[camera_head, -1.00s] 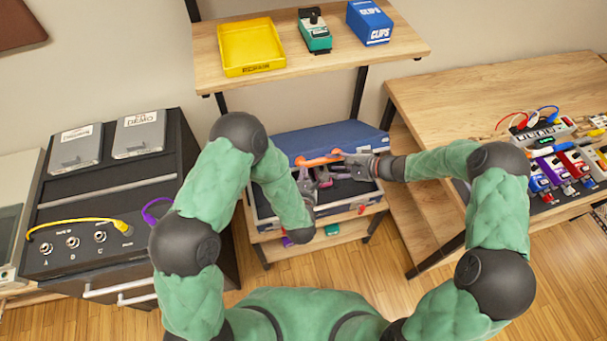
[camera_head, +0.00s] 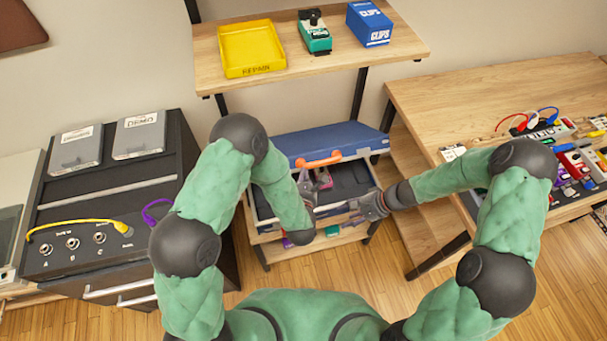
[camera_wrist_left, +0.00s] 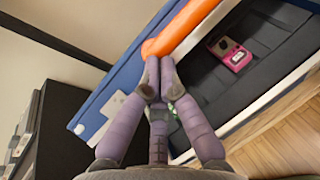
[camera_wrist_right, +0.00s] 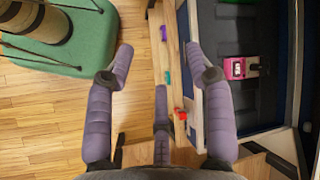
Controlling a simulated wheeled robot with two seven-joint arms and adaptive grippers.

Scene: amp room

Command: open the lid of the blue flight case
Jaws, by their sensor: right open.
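The blue flight case (camera_head: 283,216) sits on a shelf, its dark interior showing. Its blue lid (camera_head: 330,139) is raised, with an orange handle (camera_head: 318,161) on its near edge. A pink pedal (camera_wrist_left: 236,55) lies inside. My left gripper (camera_head: 308,182) is at the case opening, just below the handle. In the left wrist view its fingertips (camera_wrist_left: 158,72) are together close to the orange handle; whether they touch it is unclear. My right gripper (camera_head: 362,207) is open and empty at the case's front right corner, apart from the lid; its spread fingers show in the right wrist view (camera_wrist_right: 158,58).
The shelf above holds a yellow tray (camera_head: 252,48), a green pedal (camera_head: 315,36) and a blue clips box (camera_head: 370,24). A wooden bench (camera_head: 470,100) with pedals and cables stands right. A black cabinet (camera_head: 105,190) stands left. Small items lie on the lower shelf.

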